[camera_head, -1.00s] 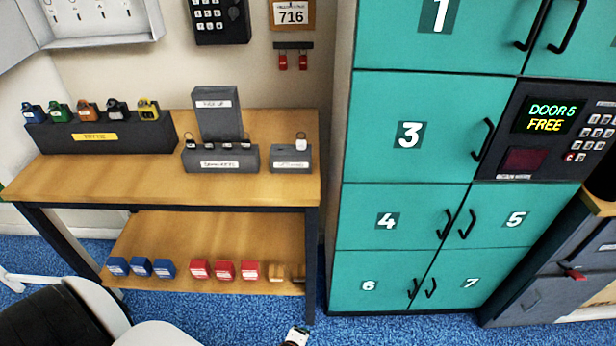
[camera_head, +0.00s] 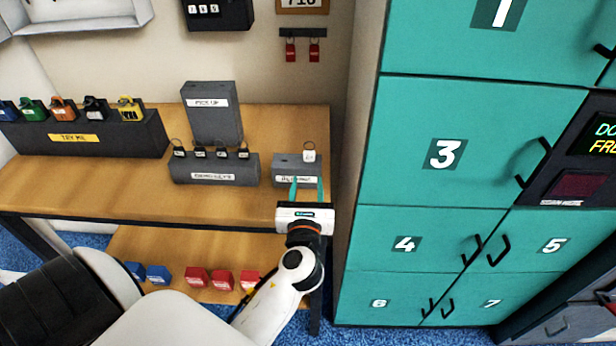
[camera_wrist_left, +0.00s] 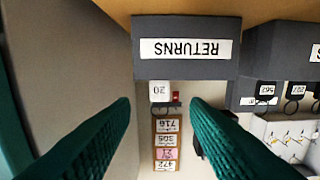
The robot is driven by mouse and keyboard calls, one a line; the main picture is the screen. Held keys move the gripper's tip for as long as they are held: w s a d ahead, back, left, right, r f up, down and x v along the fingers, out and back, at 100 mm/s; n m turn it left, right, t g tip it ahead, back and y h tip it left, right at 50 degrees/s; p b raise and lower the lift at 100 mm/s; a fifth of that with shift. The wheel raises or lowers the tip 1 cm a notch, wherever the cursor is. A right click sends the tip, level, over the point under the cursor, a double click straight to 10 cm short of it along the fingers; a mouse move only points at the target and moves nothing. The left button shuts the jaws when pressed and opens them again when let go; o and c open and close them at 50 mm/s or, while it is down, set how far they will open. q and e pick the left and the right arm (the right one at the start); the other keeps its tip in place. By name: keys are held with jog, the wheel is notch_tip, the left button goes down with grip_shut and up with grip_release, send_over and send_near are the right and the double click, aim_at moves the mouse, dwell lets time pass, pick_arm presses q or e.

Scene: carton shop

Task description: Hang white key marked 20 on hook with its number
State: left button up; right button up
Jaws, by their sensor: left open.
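The white key tag (camera_head: 309,155) stands at the top right of the small grey returns block (camera_head: 283,172) on the wooden table. In the left wrist view, which is upside down, the tag (camera_wrist_left: 159,91) reads 20 and sits by the block labelled RETURNS (camera_wrist_left: 230,68). My left gripper (camera_head: 308,187) is just in front of the block, open and empty. Its teal fingers (camera_wrist_left: 160,104) point toward the tag from either side in the wrist view, apart from it. A pale open cabinet with hooks (camera_head: 72,12) is cut off at the upper left; hook numbers are unreadable. My right gripper is not in view.
A grey block with several dark key tags (camera_head: 213,171) stands left of the returns block, a pick-up block (camera_head: 211,115) behind it. Coloured padlocks sit on a dark block (camera_head: 85,139) farther left. Teal lockers (camera_head: 420,110) rise close on the right. Red tags (camera_head: 302,51) hang on the wall.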

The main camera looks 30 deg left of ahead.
aim_at(309, 157)
pick_arm(q)
jog(key=shift+r, duration=0.3)
jog(key=shift+x, duration=1.15)
jog(key=x, duration=0.5)
jog(key=shift+d, duration=0.1)
jog(key=shift+w+a+f+p, duration=0.15)
jog(key=shift+w+a+p, duration=0.2)
jog(key=shift+w, duration=0.15)
jog(key=shift+w+a, duration=0.1)
jog(key=shift+w, duration=0.05)
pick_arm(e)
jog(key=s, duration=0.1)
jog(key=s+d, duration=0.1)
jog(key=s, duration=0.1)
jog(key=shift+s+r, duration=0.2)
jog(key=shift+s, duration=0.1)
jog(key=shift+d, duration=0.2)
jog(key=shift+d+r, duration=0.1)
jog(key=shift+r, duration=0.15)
